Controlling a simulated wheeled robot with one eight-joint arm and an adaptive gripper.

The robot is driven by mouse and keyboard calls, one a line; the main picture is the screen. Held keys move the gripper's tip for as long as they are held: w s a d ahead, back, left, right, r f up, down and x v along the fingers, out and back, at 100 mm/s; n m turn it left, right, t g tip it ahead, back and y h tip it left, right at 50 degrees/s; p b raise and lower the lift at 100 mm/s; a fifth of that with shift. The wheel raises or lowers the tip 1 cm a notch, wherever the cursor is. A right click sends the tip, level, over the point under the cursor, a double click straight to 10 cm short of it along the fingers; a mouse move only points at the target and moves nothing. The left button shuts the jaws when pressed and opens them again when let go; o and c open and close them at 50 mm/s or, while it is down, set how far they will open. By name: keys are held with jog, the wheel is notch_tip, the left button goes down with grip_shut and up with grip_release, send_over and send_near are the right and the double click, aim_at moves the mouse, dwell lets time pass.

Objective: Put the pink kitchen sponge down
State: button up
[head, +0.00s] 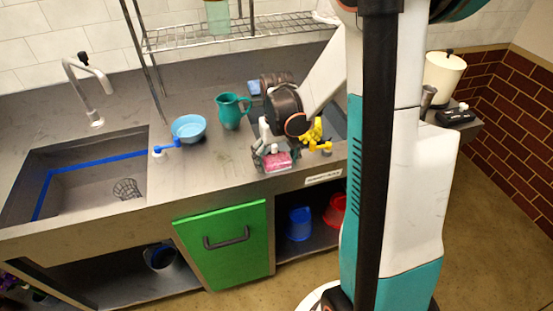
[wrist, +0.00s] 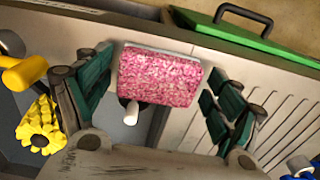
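The pink kitchen sponge (wrist: 160,78) is a pink speckled block with a pale layer along its edge. In the head view, the sponge (head: 279,162) is at my gripper (head: 272,158), low over the counter's front edge beside the sink side of my arm. Whether its underside touches the counter (head: 215,180) is hidden. A white knob-like piece (wrist: 132,113) shows just below the sponge in the wrist view.
A teal pitcher (head: 231,111) and blue bowl (head: 189,128) stand behind left. The sink (head: 90,175) is further left. Yellow items (head: 318,138) crowd my gripper's right. A yellow-handled item (wrist: 24,73) and yellow flower-like item (wrist: 38,126) lie left in the wrist view. Counter left of my gripper is bare.

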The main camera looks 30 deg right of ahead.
aim_at(277, 159)
notch_tip(277, 159, up, 12)
jog(key=p, duration=0.4)
jog(key=shift+r, duration=0.2)
dwell(0.5)
